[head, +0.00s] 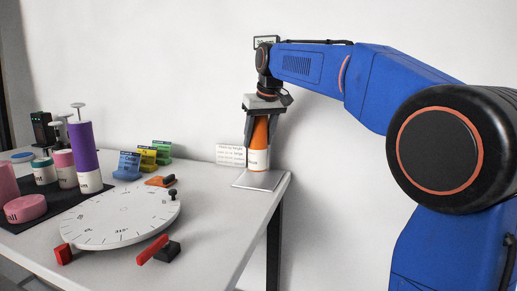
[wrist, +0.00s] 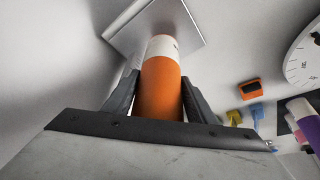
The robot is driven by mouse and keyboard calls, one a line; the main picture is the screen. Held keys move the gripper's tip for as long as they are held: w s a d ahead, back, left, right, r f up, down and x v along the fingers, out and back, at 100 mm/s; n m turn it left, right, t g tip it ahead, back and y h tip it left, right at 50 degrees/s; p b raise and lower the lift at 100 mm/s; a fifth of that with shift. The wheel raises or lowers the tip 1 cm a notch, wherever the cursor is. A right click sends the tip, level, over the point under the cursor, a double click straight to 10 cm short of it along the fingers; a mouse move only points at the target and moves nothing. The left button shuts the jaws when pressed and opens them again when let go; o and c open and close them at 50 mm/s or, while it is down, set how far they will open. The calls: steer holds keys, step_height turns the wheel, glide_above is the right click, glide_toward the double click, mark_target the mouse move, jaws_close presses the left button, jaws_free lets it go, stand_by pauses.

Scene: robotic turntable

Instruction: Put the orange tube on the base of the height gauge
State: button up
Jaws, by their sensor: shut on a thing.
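The orange tube (head: 260,132) has a white band with dark lettering at its lower end and is upright in the head view. My gripper (head: 260,142) is shut on its sides from above. In the wrist view the tube (wrist: 160,88) lies between the two dark fingers (wrist: 158,100). The base of the height gauge (head: 261,183) is a pale square plate near the table's right corner. It also shows in the wrist view (wrist: 187,30). The tube's lower end is over the plate; I cannot tell whether it touches.
A white sign (head: 230,155) stands left of the base. The round white turntable (head: 120,216) lies left, with red and black clamps (head: 158,250) by its front. Several coloured cylinders, including a tall purple one (head: 82,145), stand on a dark mat. Coloured cards (head: 128,165) stand behind.

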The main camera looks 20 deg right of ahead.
mark_target(258, 148)
steer(key=shift+f, duration=1.7)
steer(key=shift+f, duration=0.15)
steer(key=o, duration=1.3)
steer(key=shift+c, duration=0.2)
steer(key=v, duration=1.2)
steer(key=shift+d, duration=0.1)
steer(key=s+d+f+m, duration=0.1)
steer(key=s+d+f, duration=0.2)
steer(key=s+f, duration=1.4)
steer(key=s+d+f+m, duration=0.1)
steer(key=s+d+f, duration=0.2)
steer(key=s+f, duration=1.5)
steer(key=shift+s+f+h, duration=0.15)
steer(key=shift+f+h, duration=0.25)
steer(key=shift+f, duration=0.4)
